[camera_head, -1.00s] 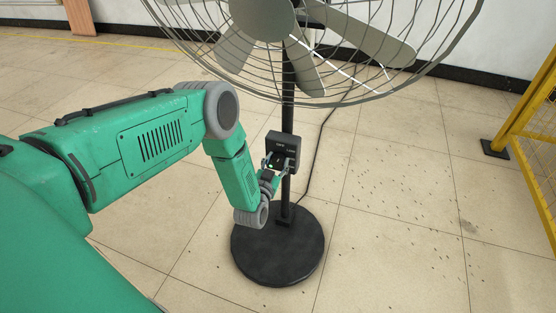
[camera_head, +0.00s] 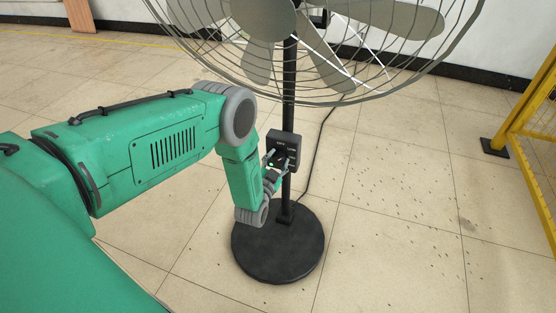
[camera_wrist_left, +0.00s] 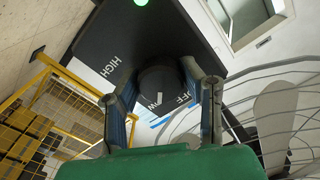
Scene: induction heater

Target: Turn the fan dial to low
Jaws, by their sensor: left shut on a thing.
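A black control box (camera_head: 283,142) is fixed to the pole of the standing fan (camera_head: 290,60). In the left wrist view its face (camera_wrist_left: 135,45) carries the words HIGH and OFF, with a third label partly hidden by the dial. The round black dial (camera_wrist_left: 158,84) has a white mark near that hidden label. My left gripper (camera_head: 277,160) is at the front of the box. In the left wrist view the fingers of the left gripper (camera_wrist_left: 162,93) straddle the dial, one on each side, shut on it. My right gripper is not in view.
A green light (camera_wrist_left: 141,2) is lit on the box. The fan stands on a round black base (camera_head: 278,252), and a black cable (camera_head: 318,150) runs behind the pole. A yellow railing (camera_head: 525,115) stands at the right. The tiled floor around is mostly clear.

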